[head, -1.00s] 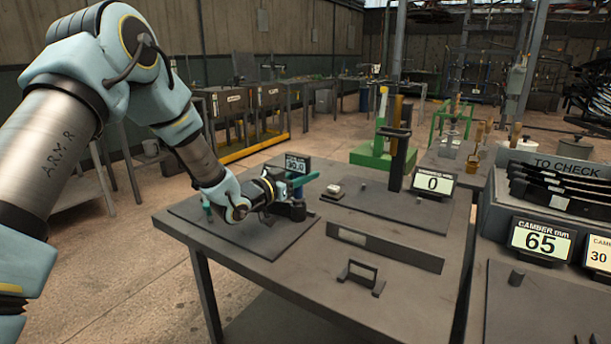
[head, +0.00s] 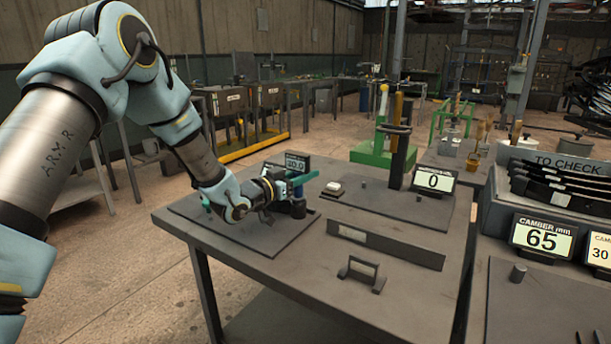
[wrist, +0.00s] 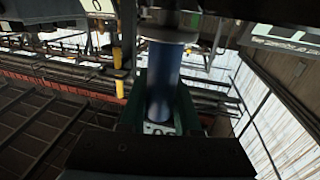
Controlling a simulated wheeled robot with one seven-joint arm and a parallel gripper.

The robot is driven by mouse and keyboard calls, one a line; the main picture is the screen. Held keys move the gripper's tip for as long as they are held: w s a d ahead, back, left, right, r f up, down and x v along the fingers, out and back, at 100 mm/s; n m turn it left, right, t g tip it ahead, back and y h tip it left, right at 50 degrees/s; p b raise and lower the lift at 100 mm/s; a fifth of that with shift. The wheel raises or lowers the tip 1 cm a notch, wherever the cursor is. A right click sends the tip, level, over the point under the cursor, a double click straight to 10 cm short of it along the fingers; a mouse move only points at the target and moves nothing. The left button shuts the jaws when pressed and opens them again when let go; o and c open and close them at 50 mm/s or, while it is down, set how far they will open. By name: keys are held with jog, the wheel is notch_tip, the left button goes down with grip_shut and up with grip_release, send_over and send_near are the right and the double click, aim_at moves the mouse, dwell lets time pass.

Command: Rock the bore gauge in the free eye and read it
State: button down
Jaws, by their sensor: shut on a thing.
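My gripper (head: 268,190) is at the far left part of the grey bench, low over a dark plate. It is shut on the bore gauge, whose blue cylindrical body (wrist: 162,85) stands between the green jaws in the wrist view. A teal bar (head: 303,178) sticks out to the right of my gripper; I cannot tell what it belongs to. A small dark fixture (head: 297,208) sits just below it. The eye and the gauge's tip are hidden, so I cannot tell whether the gauge is inside the eye. A small display (head: 297,162) behind my gripper is lit, its digits too small to read surely.
A dark post stand (head: 398,145) with a display reading 0 (head: 435,181) stands at the back right. A long flat bar (head: 390,245) and a small bracket (head: 361,272) lie in front.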

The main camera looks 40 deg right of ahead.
aim_at(306, 155)
jog(key=shift+a+r+h+b, duration=0.1)
jog(key=shift+a+h+b, duration=0.2)
jog(key=shift+b, duration=0.65)
jog(key=shift+d+y+p, duration=0.35)
jog(key=shift+y+p, duration=0.05)
jog(key=shift+p, duration=0.3)
dwell(1.0)
dwell(1.0)
jog(key=shift+r+p, duration=1.15)
jog(key=shift+r, duration=1.3)
notch_tip(306, 155, up, 4)
jog(key=shift+p, duration=0.85)
